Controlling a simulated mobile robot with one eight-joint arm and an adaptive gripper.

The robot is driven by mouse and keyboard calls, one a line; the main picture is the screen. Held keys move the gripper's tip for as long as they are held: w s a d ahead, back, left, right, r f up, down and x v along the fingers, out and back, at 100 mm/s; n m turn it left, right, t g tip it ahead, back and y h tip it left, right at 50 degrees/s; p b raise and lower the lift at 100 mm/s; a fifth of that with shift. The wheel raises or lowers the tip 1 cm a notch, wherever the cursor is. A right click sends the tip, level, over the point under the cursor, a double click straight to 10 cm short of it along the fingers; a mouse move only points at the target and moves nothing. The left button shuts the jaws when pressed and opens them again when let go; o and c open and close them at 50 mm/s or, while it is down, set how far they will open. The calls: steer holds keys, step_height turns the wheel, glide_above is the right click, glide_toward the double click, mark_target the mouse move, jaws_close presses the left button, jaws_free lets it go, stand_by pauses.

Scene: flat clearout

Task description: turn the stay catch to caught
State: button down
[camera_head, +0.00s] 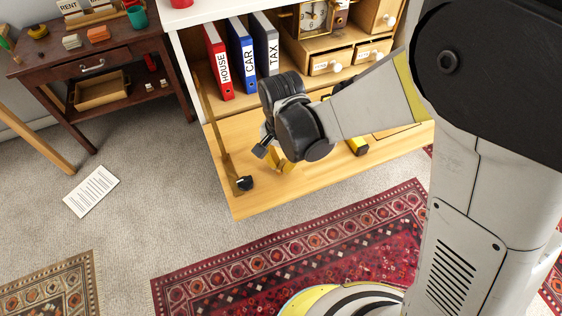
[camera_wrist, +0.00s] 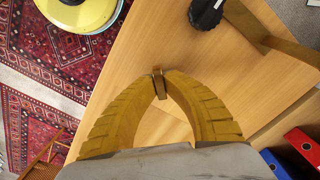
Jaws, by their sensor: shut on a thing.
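The desk's wooden flap (camera_head: 245,205) is folded down, and it fills the middle of the wrist view (camera_wrist: 135,60). A brass-brown stay (camera_head: 226,150) runs from the cabinet side to a black knob (camera_head: 244,184) on the flap's left part, which I take for the stay catch. In the wrist view the knob (camera_wrist: 205,13) is at the top, by the stay bar (camera_wrist: 258,35). My gripper (camera_wrist: 159,83) is shut on a small brown piece (camera_wrist: 158,75) above the flap, apart from the black knob. What that piece belongs to is unclear. The gripper also shows in the head view (camera_head: 284,166).
Red, blue and grey binders (camera_head: 217,62) stand at the back of the cabinet, with small drawers (camera_head: 331,63) beside them. A yellow-and-black object (camera_head: 357,146) lies on the flap behind my arm. A dark side table (camera_head: 110,55) stands left.

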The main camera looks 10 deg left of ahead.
steer(key=m, duration=0.4)
steer(key=shift+m, duration=0.3)
steer(key=m, duration=0.4)
steer(key=c, duration=1.3)
jaws_free()
steer(key=shift+c, duration=0.2)
steer(key=shift+r, duration=0.1)
